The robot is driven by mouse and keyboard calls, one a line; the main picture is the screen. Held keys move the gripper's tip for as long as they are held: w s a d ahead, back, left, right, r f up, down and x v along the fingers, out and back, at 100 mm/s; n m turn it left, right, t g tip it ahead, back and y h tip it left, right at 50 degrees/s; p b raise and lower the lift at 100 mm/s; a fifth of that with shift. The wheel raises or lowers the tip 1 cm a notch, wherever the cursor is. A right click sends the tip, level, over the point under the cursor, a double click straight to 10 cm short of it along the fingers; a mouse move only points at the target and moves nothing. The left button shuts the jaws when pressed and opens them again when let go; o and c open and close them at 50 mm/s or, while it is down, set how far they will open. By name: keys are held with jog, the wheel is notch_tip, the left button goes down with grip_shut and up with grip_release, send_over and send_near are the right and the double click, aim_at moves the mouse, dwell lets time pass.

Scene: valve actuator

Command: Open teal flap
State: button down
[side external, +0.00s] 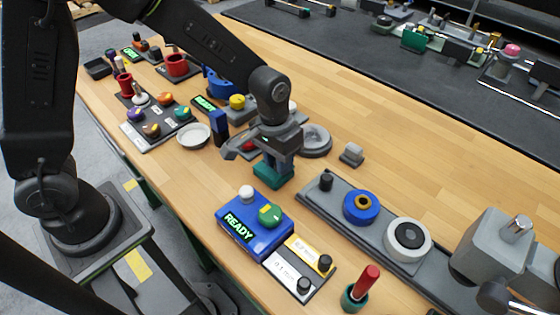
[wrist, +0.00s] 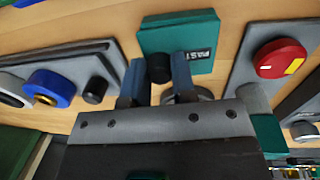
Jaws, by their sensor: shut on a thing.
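My gripper is shut on this knob. In the side external view, my gripper (side external: 275,165) points down at the teal flap (side external: 272,176), covering much of it. The knob is hidden there. I cannot tell how far the flap is tilted.
A blue READY box (side external: 254,222) with a green knob stands in front. A grey rail with blue (side external: 361,206) and white (side external: 407,239) rings lies to the right. A small grey block (side external: 352,154) and white dish (side external: 194,135) are nearby.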

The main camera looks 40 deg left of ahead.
jog(key=h, duration=0.1)
jog(key=a+r+h, duration=0.1)
jog(key=h, duration=0.1)
jog(key=a+r+h, duration=0.1)
jog(key=h, duration=0.1)
jog(key=shift+a, duration=0.2)
jog(key=a+h, duration=0.1)
jog(key=h, duration=0.2)
jog(key=shift+a+r+h, duration=0.3)
jog(key=shift+a+r, duration=0.05)
jog(key=shift+a, duration=0.05)
jog(key=shift+a+r+h, duration=0.1)
jog(key=shift+a+h, duration=0.55)
jog(key=shift+h, duration=0.55)
jog(key=c, duration=0.9)
grip_release()
jog(key=shift+c, duration=0.2)
jog(key=v, duration=1.4)
